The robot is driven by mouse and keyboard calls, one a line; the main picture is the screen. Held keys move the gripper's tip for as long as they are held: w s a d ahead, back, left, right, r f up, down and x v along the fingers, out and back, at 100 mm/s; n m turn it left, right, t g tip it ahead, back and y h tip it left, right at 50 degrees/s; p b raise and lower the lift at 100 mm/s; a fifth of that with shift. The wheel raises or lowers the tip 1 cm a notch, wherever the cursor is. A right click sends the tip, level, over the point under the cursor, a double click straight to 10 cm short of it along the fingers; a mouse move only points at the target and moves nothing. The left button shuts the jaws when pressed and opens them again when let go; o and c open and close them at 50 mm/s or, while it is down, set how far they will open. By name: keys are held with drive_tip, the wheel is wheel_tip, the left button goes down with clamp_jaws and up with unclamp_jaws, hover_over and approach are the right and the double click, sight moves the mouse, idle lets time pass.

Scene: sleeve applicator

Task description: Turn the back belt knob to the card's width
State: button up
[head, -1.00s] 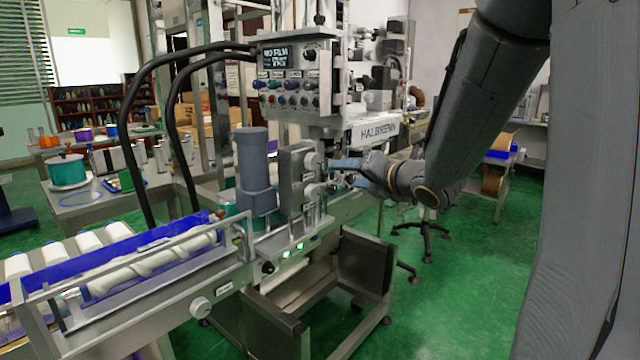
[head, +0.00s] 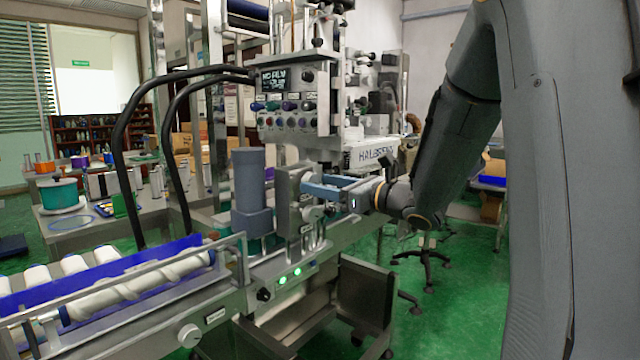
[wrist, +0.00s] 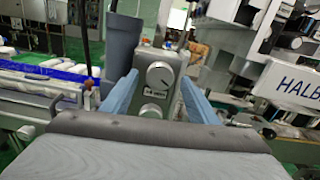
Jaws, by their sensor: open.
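A grey metal box (head: 283,205) on the machine's conveyor side carries round knobs. In the wrist view, an upper knob (wrist: 160,75) with a dark pointer line sits on its face above a label too small to read. A lower knob (wrist: 151,111) is partly hidden behind my gripper body. I cannot tell which is the back belt knob. My gripper (head: 306,187) is open, its blue fingers reaching toward the box. In the wrist view my gripper (wrist: 160,84) has one finger on each side of the upper knob, apart from it. No width card can be made out.
A grey cylinder (head: 249,180) stands close left of the box. Above is a control panel (head: 287,100) with a display and coloured knobs. A conveyor with a blue belt (head: 130,265) and white bottles runs left.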

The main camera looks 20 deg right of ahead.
drive_tip(key=shift+w+a, duration=0.3)
drive_tip(key=shift+w, duration=0.15)
drive_tip(key=c, duration=1)
drive_tip(key=shift+c, duration=0.2)
drive_tip(key=shift+m, duration=0.3)
